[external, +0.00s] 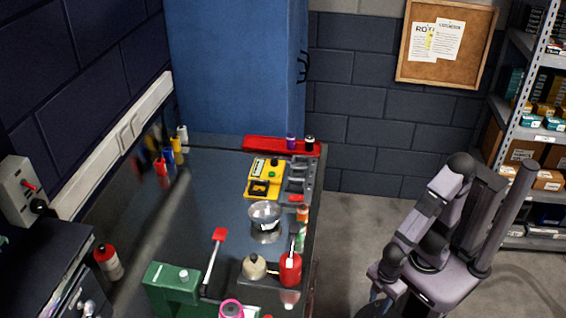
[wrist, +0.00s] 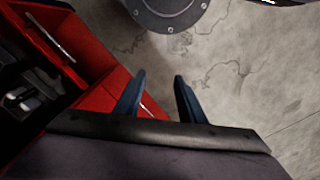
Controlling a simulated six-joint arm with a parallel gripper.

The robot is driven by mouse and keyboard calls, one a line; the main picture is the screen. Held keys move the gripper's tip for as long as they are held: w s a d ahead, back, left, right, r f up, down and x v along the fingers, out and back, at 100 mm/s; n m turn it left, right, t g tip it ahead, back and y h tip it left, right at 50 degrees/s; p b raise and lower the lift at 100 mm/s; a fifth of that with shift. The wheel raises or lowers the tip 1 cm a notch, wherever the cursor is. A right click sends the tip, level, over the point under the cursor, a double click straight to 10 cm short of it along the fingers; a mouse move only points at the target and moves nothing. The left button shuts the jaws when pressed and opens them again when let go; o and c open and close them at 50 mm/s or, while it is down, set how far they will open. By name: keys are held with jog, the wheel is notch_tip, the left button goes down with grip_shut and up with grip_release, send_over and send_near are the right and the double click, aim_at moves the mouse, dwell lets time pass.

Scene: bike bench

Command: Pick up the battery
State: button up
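I cannot tell for sure which thing is the battery. Two small upright cylinders, one purple (external: 291,141) and one black (external: 310,143), stand at the red tray (external: 262,143) at the bench's far end; either may be it, but they are too small to tell. My gripper (wrist: 158,79) shows two blue fingers held apart with nothing between them, over bare floor. In the external view my gripper (external: 376,296) hangs low at the right of the bench, well away from its top, and is partly cut off by the lower edge.
The dark bench top (external: 195,200) holds a yellow box (external: 262,187), a metal bowl (external: 265,211), a red-headed tool (external: 220,235), a red bottle (external: 290,269) and a green case (external: 172,284). An open red drawer (wrist: 45,35) is left in the wrist view. Floor (wrist: 235,60) is clear.

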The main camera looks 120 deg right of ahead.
aim_at(307, 210)
jog(key=s+d+r+n+g+h+p, duration=0.2)
jog(key=r+p, duration=0.8)
jog(key=p, duration=0.3)
jog(key=s+d+r+n+g+h+p, duration=0.1)
jog(key=s+d+r+n+p, duration=0.15)
jog(key=r+p, duration=0.85)
jog(key=w+d+r+n+t+h+p, duration=0.1)
jog(key=w+d+r+n+t+h, duration=0.1)
jog(key=w+d+n, duration=0.3)
jog(key=w+d+r+n+t+h, duration=0.2)
jog(key=w+d+r+n+h, duration=0.2)
jog(key=w+d+r+n, duration=0.1)
jog(key=w+d+r+n+t+h+p, duration=0.1)
jog(key=w+d+r+n+t+h, duration=0.1)
jog(key=w+d+r+n+h, duration=0.2)
jog(key=shift+w+d+r+n+p, duration=0.2)
jog(key=shift+w+d+n+p, duration=0.25)
jog(key=shift+w+n, duration=0.5)
jog(key=shift+p+x, duration=0.9)
jog(key=shift+x, duration=2.85)
